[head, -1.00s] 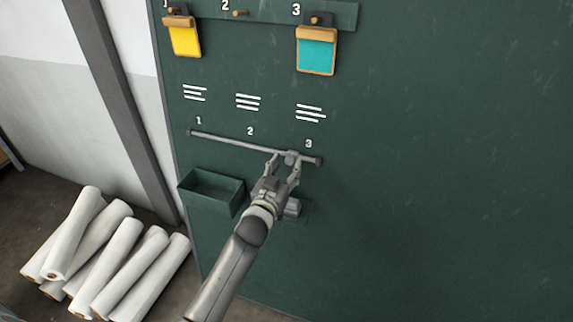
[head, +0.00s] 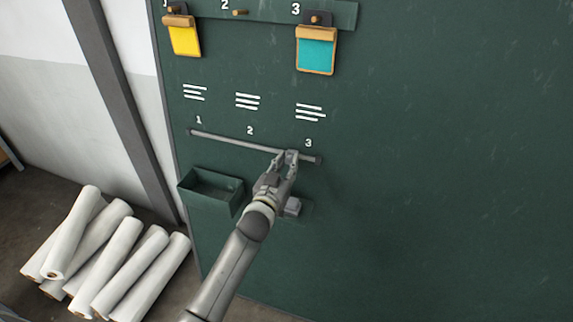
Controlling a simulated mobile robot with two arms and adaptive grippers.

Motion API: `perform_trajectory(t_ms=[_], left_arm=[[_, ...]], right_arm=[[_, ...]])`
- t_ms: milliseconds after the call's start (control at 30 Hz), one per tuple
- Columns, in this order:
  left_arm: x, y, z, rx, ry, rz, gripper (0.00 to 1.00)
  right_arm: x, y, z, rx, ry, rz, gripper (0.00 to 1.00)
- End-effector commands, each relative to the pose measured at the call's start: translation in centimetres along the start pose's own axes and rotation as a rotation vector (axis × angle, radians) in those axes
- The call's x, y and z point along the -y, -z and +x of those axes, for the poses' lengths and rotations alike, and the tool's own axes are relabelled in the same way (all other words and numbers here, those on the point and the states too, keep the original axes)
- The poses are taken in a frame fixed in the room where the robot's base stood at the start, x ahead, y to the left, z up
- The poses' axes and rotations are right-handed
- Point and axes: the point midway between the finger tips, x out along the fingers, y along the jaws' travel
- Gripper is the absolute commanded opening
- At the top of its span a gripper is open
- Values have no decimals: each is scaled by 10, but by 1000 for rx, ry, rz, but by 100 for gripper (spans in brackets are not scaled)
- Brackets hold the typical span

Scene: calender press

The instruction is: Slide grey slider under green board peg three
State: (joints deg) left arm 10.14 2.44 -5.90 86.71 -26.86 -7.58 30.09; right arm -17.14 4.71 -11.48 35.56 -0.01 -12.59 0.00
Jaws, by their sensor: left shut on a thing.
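The green board (head: 430,150) fills the middle and right of the head view. Peg three (head: 315,19) is at its top, with a teal tag hanging from it. A grey rail (head: 235,142) runs below, marked 1, 2 and 3. The grey slider (head: 291,154) sits on the rail close to mark 3, left of the rail's right end. My left gripper (head: 286,158) is shut on the slider, and its fingers partly hide it. My right gripper is not in view.
A yellow tag (head: 185,38) hangs at peg one; peg two (head: 240,13) is bare. An open green tray (head: 212,187) juts from the board left of my arm. Several white rolls (head: 105,258) lie on the floor at lower left.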

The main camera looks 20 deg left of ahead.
Motion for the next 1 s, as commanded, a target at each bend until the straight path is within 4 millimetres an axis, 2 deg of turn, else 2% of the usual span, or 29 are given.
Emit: perform_trajectory(t_ms=[67, 400, 733, 767, 900, 1000], left_arm=[[-3, -1, 0, 0, -1, -2, 0], [-43, -1, 0, 0, 0, -3, 0], [-47, 0, 0, 0, -3, -1, 0], [-47, 0, 0, 1, -3, -1, 26], [-47, 0, 0, 0, -3, -1, 44], [-46, 0, 0, 0, -2, -1, 46]], right_arm=[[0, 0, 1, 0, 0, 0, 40], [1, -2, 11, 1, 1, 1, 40], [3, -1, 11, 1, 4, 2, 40], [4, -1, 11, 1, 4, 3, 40], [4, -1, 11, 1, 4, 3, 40], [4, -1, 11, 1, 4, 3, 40]])
